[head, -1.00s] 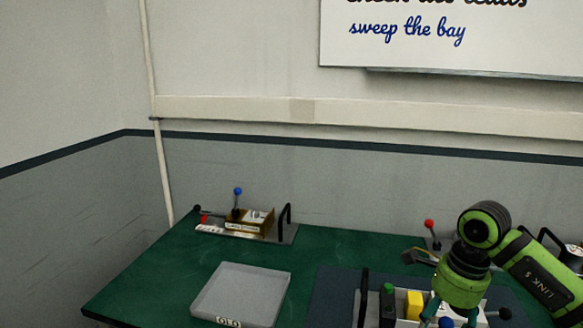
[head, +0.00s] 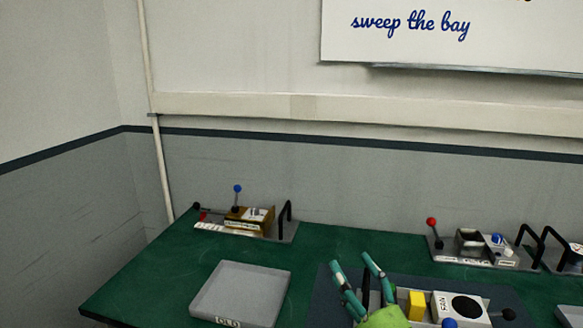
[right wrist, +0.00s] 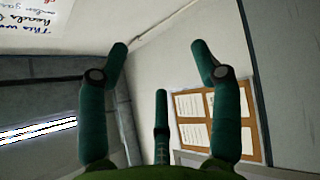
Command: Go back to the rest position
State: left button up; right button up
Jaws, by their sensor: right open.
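My right gripper (head: 355,272) shows at the bottom of the head view, over the front of the green table. Its teal fingers are spread apart and point up and away, with nothing between them. In the right wrist view the fingers (right wrist: 160,60) are also apart and empty, facing the walls and a notice board. The gripper overlaps the left part of a device with a yellow block (head: 416,305) and a fan (head: 462,306); part of that device is hidden. My left gripper does not show.
A grey tray (head: 240,290) lies on the green table (head: 330,245). A module with a blue-knobbed lever (head: 237,190) stands at the back left. A module with a red-knobbed lever (head: 432,223) and black handles (head: 530,240) stand at the right. A notice board (right wrist: 213,118) hangs on a wall.

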jog(key=s+d+f+m+g+h, duration=0.3)
jog(key=f+m, duration=0.2)
jog(key=f, duration=0.2)
jog(key=s+d+f+m+g+h, duration=0.2)
jog(key=d+f+m+h, duration=0.25)
jog(key=f, duration=0.25)
jog(key=s+d+f+m+g+h, duration=0.3)
jog(key=f+m, duration=0.3)
jog(key=f, duration=0.1)
jog(key=s+a+f+m+g+y, duration=0.15)
jog(key=s+f+g, duration=0.3)
jog(key=s, duration=0.45)
jog(key=s+f+m+g, duration=0.2)
jog(key=s+f+g, duration=0.3)
jog(key=s, duration=0.4)
notch_tip(320, 180, down, 23)
jog(key=s, duration=0.2)
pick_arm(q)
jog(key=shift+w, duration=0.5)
pick_arm(e)
jog(key=s+d+f+g, duration=0.1)
jog(key=s+d+f, duration=0.2)
jog(key=s+f, duration=1.2)
jog(key=shift+g, duration=0.35)
jog(key=shift+s, duration=0.1)
